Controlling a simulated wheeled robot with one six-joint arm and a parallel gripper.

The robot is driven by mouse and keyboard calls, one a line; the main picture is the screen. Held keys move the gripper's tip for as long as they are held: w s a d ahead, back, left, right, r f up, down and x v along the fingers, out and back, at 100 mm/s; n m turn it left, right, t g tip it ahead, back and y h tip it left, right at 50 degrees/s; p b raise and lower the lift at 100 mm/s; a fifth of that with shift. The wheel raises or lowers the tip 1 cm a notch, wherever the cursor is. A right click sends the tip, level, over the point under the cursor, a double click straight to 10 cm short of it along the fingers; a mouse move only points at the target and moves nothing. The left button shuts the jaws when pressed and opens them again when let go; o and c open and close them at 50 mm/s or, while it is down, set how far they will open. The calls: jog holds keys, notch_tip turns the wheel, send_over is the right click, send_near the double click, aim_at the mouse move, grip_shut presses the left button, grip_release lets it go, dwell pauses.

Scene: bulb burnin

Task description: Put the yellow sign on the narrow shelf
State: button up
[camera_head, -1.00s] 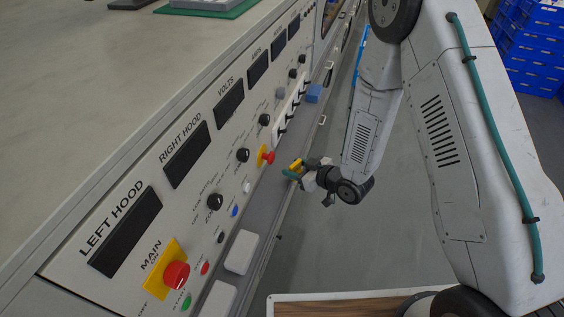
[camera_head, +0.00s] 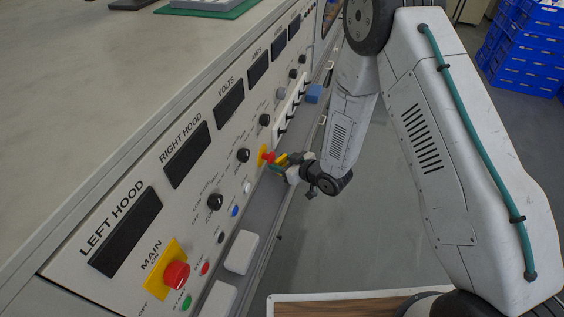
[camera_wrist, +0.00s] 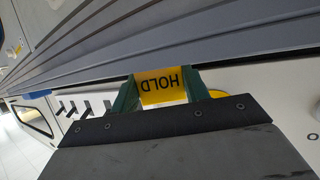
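My gripper (camera_wrist: 168,92) is shut on the yellow sign (camera_wrist: 160,84). The sign is lettered HOLD, upside down in the wrist view, and sits between the green fingers. In the head view the small yellow sign (camera_head: 282,158) is at my gripper (camera_head: 278,167), close to the console's red knob; the fingers are partly hidden there. The narrow shelf (camera_head: 262,208) is the grey ledge along the foot of the console panel. In the wrist view a grey ribbed ledge (camera_wrist: 190,50) runs beyond the sign. I cannot tell whether the sign touches it.
The red knob (camera_head: 267,157) is very near my gripper. White square blocks (camera_head: 241,252) lie along the ledge in front, and a blue block (camera_head: 314,93) is farther back. A larger red button (camera_head: 176,275) is near the front. Blue crates (camera_head: 522,50) stand at the right.

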jog(key=shift+o, duration=0.4)
jog(key=shift+r, duration=0.1)
jog(key=shift+s+d+r, duration=0.1)
jog(key=shift+s+d, duration=0.05)
jog(key=v, duration=1.2)
jog(key=w+d+r+m+h, duration=0.1)
jog(key=w+d+r+h, duration=0.35)
jog(key=d+r, duration=0.35)
jog(key=s+d+r+m+g+h, duration=0.1)
jog(key=s+d+r+m+h, duration=0.1)
jog(key=s+d+r+h, duration=0.3)
jog(key=s+d+r+m+g, duration=0.1)
jog(key=d+r+m, duration=0.1)
jog(key=r, duration=0.4)
jog(key=s+r+m+g, duration=0.1)
jog(key=s+r, duration=0.3)
jog(key=s, duration=0.4)
jog(key=s+d+r+m+g, duration=0.1)
jog(key=s+r+m+g, duration=0.1)
jog(key=s, duration=0.7)
jog(key=s+d+r+m+g, duration=0.1)
jog(key=s+r+g, duration=0.2)
jog(key=s+r, duration=0.4)
jog(key=shift+s, duration=0.95)
jog(key=shift+r+h, duration=0.1)
jog(key=shift+h, duration=0.15)
